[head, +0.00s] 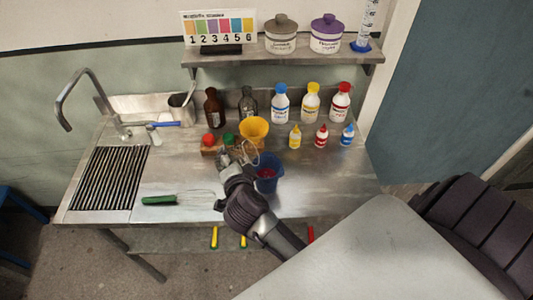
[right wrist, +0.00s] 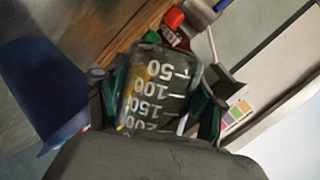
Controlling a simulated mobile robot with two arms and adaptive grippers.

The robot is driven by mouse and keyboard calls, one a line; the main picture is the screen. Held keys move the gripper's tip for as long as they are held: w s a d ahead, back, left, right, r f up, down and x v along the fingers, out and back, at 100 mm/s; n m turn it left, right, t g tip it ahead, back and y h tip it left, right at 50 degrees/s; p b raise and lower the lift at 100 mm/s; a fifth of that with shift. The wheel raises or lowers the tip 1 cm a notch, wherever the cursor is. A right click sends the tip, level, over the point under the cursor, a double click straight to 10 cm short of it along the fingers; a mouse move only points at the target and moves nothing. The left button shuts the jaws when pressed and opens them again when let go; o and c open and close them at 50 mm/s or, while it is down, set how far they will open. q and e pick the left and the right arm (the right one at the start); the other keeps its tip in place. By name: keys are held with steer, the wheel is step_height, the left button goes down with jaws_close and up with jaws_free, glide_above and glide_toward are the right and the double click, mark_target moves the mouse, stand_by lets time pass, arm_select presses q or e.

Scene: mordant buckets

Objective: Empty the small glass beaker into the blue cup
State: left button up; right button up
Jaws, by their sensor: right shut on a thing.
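The small glass beaker (right wrist: 157,88) has white volume marks and fills the middle of the right wrist view. My right gripper (right wrist: 158,103) is shut on it, with a finger on each side. In the head view my right gripper (head: 236,158) is just left of the blue cup (head: 268,178), and the beaker shows faintly as a clear outline (head: 250,153). The blue cup stands on the steel counter with something dark red inside. It also shows at the left of the right wrist view (right wrist: 38,90). I cannot tell the beaker's contents. My left gripper is not in view.
Several bottles line the counter's back. A whisk with a green handle (head: 159,200) lies at front left, near the sink grate (head: 108,178).

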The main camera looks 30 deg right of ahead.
steer(key=n+g+h+p, duration=0.1)
steer(key=p, duration=0.4)
steer(key=shift+r+n+p, duration=0.2)
steer(key=shift+n+p, duration=0.2)
steer(key=shift+r+h, duration=0.25)
steer(key=shift+h, duration=0.05)
steer(key=shift+f+n+g+b, duration=0.3)
steer(key=shift+f+n, duration=0.1)
steer(key=shift+n, duration=0.1)
steer(key=shift+n+h, duration=0.4)
steer(key=shift+h, duration=0.1)
steer(key=f, duration=0.1)
steer(key=f+b, duration=0.1)
steer(key=f, duration=0.2)
steer(key=shift+w+a+f+b, duration=0.25)
steer(key=shift+a+f+b, duration=0.1)
steer(key=shift+a, duration=0.05)
steer(key=shift+w+a+r+g+p, duration=0.1)
steer(key=shift+w+a+g+p, duration=0.15)
steer(key=shift+p, duration=0.5)
steer(key=shift+a+f+n+g+h+p, duration=0.35)
steer(key=shift+f+n+h, duration=0.15)
steer(key=shift+n, duration=0.2)
steer(key=shift+w+a+f+n+h, duration=0.25)
steer(key=shift+f+n+h, duration=0.1)
steer(key=shift+n+h, duration=0.2)
steer(key=shift+w+a+r+n+g+h, duration=0.15)
steer(key=shift+r+n+g+h, duration=0.2)
steer(key=shift+n+h, duration=0.15)
steer(key=shift+r, duration=0.1)
